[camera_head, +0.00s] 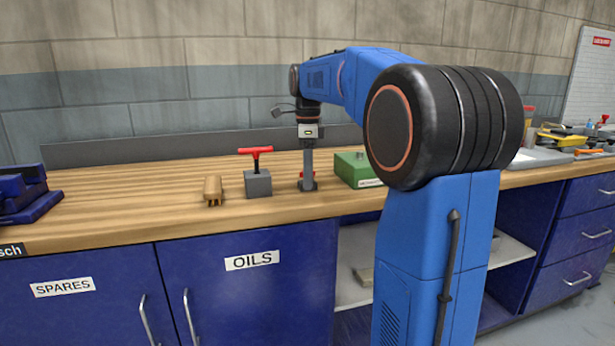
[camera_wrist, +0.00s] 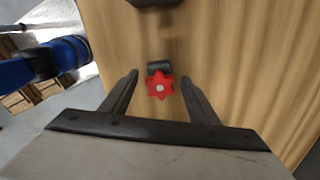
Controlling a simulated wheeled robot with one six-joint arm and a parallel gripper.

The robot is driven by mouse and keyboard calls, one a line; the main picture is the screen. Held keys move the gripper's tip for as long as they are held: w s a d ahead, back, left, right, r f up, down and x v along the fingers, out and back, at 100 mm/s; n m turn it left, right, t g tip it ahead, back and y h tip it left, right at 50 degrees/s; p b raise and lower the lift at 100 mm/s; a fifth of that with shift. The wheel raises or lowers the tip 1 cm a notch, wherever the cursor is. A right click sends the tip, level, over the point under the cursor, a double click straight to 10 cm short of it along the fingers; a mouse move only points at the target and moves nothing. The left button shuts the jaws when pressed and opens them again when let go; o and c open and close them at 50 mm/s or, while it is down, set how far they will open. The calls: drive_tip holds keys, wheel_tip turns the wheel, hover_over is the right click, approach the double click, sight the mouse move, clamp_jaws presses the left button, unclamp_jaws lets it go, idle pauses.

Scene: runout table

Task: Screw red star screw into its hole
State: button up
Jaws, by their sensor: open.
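The red star screw (camera_wrist: 159,87) shows in the wrist view between the two fingertips of my gripper (camera_wrist: 160,80), with a gap on each side. A dark grey piece (camera_wrist: 158,68) shows just beyond it. In the head view my gripper (camera_head: 308,183) points straight down at the table, and a bit of red (camera_head: 301,175) shows beside its fingers; the rest of the screw is hidden behind them. My gripper is open and does not touch the screw in the wrist view. I cannot tell how deep the screw sits or where its hole is.
A grey block with a red T-handle (camera_head: 257,182) stands left of my gripper, and a small wooden piece (camera_head: 213,190) lies further left. A green box (camera_head: 354,170) stands close on the right. A blue vise (camera_head: 25,193) is at the far left. The wooden tabletop (camera_head: 120,205) between is clear.

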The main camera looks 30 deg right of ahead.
drive_tip(key=shift+f, duration=0.3)
drive_tip(key=c, duration=1.1)
